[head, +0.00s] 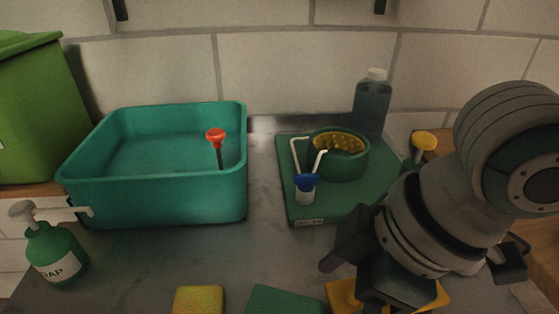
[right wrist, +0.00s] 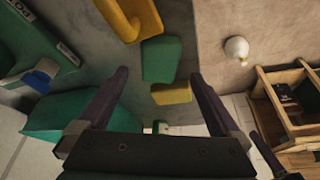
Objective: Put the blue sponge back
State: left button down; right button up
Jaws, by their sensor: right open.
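I cannot make out a blue sponge in either view. A yellow sponge (head: 198,301) and a green sponge (head: 284,301) lie on the counter at the bottom edge of the head view. In the right wrist view the green sponge (right wrist: 161,60) and the yellow sponge (right wrist: 171,93) show beyond my right gripper (right wrist: 158,76). Its fingers are apart with nothing held between them. In the head view its arm comes from the right and hides part of the counter. My left gripper is not in view.
A teal basin (head: 153,207) holds a red-topped stick (head: 216,136). A green soap bottle (head: 55,252) stands at left. A green tray (head: 353,207) carries a round green pot (head: 340,164) and a blue-and-white item (head: 305,184). A yellow object (head: 341,292) lies partly hidden beneath my right arm.

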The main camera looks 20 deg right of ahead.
jog(key=s+a+r+m+t, duration=0.1)
jog(key=s+a+r+m, duration=0.1)
jog(key=s+r+m, duration=0.15)
jog(key=s+d+m+h, duration=0.3)
jog(key=s+d+m, duration=0.25)
jog(key=d, duration=0.25)
notch_tip(320, 180, up, 42)
jog(key=p, duration=4.3)
jog(key=shift+a+n+p, duration=0.25)
jog(key=shift+n+p, duration=0.05)
jog(key=shift+n, duration=0.1)
jog(key=shift+s+f, duration=0.1)
